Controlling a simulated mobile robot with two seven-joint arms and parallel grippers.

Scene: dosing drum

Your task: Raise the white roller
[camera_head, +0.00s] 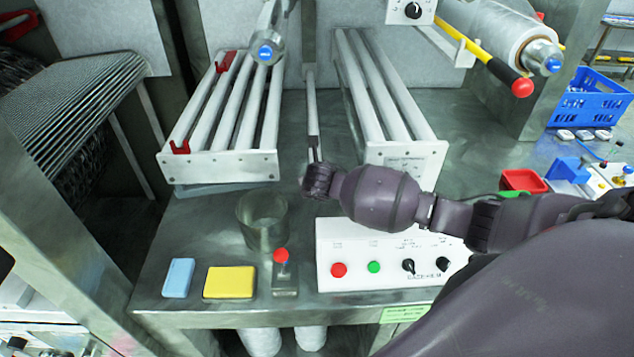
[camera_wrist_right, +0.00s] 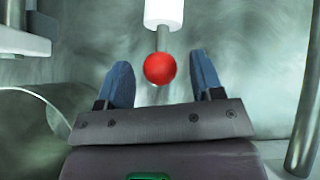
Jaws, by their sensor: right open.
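A large white roller (camera_head: 500,30) with a blue-centred metal end is at the upper right in the head view. A second roller end with a blue centre (camera_head: 265,50) is at the top middle. A white rod (camera_head: 312,105) hangs between the two roller racks; its lower end is hidden by my right gripper (camera_head: 318,182). In the right wrist view, a red ball (camera_wrist_right: 160,69) on a thin grey stem below a white cylinder (camera_wrist_right: 163,12) sits between the two blue fingertips of my right gripper (camera_wrist_right: 159,75). The fingers are apart, with gaps beside the ball. My left gripper is not in view.
White roller racks stand on the left (camera_head: 220,165) and right (camera_head: 405,150). A control box (camera_head: 385,280) with buttons and knobs lies below my right arm. A clear beaker (camera_head: 262,220), yellow block (camera_head: 229,282) and light-blue block (camera_head: 179,277) stand at the front.

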